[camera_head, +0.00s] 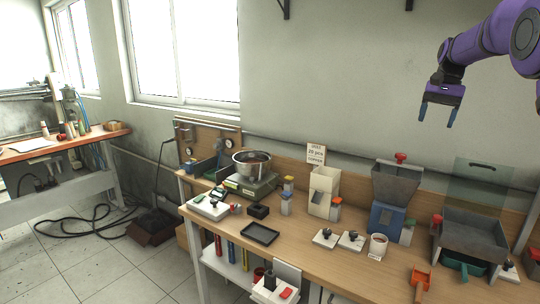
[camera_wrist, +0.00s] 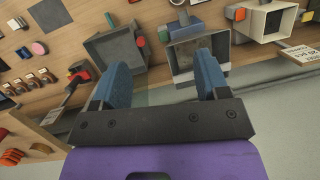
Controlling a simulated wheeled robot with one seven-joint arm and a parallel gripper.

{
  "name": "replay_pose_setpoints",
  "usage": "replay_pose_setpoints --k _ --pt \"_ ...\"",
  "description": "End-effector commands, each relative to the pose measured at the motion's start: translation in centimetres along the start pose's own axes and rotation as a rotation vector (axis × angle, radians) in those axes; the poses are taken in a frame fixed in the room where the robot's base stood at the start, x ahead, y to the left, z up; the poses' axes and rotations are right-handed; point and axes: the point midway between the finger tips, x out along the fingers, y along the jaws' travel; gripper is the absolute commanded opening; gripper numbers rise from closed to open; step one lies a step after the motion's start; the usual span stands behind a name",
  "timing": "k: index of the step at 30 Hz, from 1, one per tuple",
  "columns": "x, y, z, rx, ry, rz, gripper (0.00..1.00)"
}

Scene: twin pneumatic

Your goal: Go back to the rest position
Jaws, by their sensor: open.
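My gripper (camera_head: 437,115) hangs in the air at the upper right of the head view, on my purple arm, well above the workbench (camera_head: 310,250). Its two blue fingers point down and stand apart, with nothing between them. In the wrist view my gripper (camera_wrist: 160,85) also shows open and empty, its blue fingers spread wide. The bench and its containers lie beyond the fingertips there, apart from them.
A blue-grey hopper (camera_head: 393,188), a grey bin (camera_head: 472,235) with a clear panel and a cream dispenser (camera_head: 324,190) stand on the bench. A metal bowl (camera_head: 252,162) sits on a scale at left. An orange scoop (camera_head: 420,280) lies near the front edge. Air around my gripper is clear.

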Motion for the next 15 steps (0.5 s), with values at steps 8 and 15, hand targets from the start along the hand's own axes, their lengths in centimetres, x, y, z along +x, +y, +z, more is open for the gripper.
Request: replay_pose_setpoints --k 8,15 --pt "-2.2 0.9 9.5 -0.124 0.118 -0.023 0.68" --pt "-1.9 2.5 17.3 -0.237 0.22 -0.032 0.68"
